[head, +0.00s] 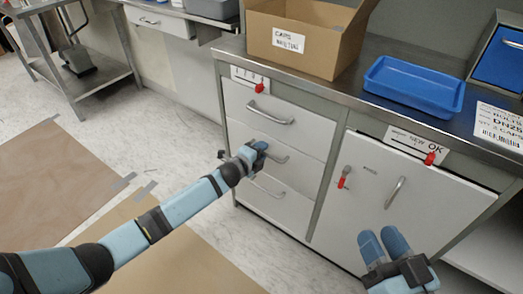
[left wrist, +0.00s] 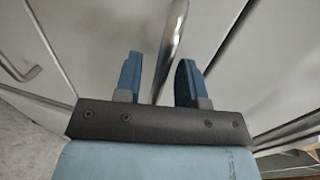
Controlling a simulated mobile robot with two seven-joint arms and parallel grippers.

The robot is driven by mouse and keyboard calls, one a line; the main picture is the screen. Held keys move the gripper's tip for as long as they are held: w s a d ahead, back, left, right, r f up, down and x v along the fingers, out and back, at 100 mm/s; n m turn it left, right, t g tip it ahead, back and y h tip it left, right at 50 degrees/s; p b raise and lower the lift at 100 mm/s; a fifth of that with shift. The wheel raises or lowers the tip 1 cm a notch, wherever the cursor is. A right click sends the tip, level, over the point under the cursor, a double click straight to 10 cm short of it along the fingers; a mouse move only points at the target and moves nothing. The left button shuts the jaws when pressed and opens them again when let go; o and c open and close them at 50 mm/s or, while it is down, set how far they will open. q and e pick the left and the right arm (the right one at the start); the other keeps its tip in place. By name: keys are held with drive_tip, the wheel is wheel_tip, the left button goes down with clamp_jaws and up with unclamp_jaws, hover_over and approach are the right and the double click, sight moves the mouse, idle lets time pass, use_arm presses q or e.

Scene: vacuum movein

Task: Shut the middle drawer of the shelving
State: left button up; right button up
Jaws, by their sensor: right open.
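The middle drawer (head: 304,172) is a pale grey front between two similar drawers in the left part of the shelving. How far it stands out is hard to judge. Its bar handle (head: 279,158) is partly hidden by my left gripper (head: 261,153), which is right at it. In the left wrist view, a metal bar handle (left wrist: 173,42) runs between the two blue fingers of my left gripper (left wrist: 160,75). The fingers are apart, with space on both sides of the bar. My right gripper (head: 385,246) is open and empty in front of the cabinet door.
The top drawer (head: 300,130) and bottom drawer (head: 285,208) have similar handles. The cabinet door (head: 365,220) is to the right. A cardboard box (head: 330,45) and blue tray (head: 415,85) stand on the worktop. Floor left of the shelving is open.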

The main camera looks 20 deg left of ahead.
use_arm(q)
drive_tip(key=p+v, duration=0.4)
drive_tip(key=v, duration=0.9)
use_arm(e)
drive_tip(key=shift+s+d+r+t+h, duration=0.1)
drive_tip(key=shift+d+r+t+h, duration=0.15)
drive_tip(key=shift+r, duration=0.5)
drive_tip(key=shift+d+r+t+h, duration=0.15)
drive_tip(key=shift+r+t, duration=0.2)
drive_tip(key=shift+r, duration=0.4)
use_arm(q)
drive_tip(key=shift+s, duration=0.15)
use_arm(e)
drive_tip(key=shift+m, duration=0.3)
